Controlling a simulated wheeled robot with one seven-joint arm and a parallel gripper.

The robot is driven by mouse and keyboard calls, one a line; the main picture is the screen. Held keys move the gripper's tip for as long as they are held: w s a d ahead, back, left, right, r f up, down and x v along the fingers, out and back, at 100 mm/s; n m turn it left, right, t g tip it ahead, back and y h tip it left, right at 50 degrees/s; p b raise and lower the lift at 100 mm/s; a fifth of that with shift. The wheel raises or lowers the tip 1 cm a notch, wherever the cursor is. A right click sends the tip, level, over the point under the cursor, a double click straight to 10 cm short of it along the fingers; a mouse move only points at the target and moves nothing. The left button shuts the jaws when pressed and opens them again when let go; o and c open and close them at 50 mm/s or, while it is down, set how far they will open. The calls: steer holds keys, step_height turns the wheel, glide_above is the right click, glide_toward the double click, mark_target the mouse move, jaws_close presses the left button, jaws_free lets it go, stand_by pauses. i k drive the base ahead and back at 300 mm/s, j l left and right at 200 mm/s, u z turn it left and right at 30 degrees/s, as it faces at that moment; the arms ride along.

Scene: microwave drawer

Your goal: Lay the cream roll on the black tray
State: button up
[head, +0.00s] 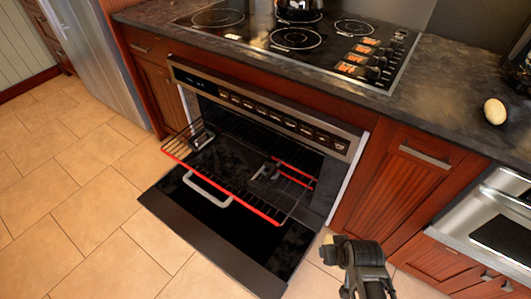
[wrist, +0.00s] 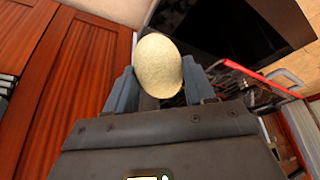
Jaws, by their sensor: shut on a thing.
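The cream roll (wrist: 158,66) is round and pale with a speckled surface. My gripper (wrist: 157,85) is shut on it, with one blue-grey finger on either side. In the head view my gripper (head: 336,250) is at the bottom, right of the open oven door, with a small pale part of the roll (head: 328,251) showing. The black tray (head: 228,155) appears as a dark flat surface on the pulled-out oven rack, left of and beyond my gripper. Its edges are hard to tell from the dark oven. The roll is apart from it.
The oven rack (head: 265,212) has a red front edge and juts out above the lowered black oven door (head: 225,232). Wooden cabinets (head: 395,185) stand to the right. A pale egg-shaped thing (head: 495,111) lies on the dark counter. Tiled floor (head: 90,180) is clear at left.

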mark_target(220, 154)
steer(key=i+j+z, duration=0.15)
steer(key=j+z, duration=0.15)
steer(key=i+j+z, duration=0.1)
steer(key=j+z, duration=0.2)
steer(key=i+j+z, duration=0.1)
steer(key=j+z, duration=0.2)
steer(key=j, duration=0.15)
steer(key=j+z, duration=0.35)
steer(key=j, duration=2.7)
steer(key=i+j, duration=0.15)
steer(key=j, duration=0.75)
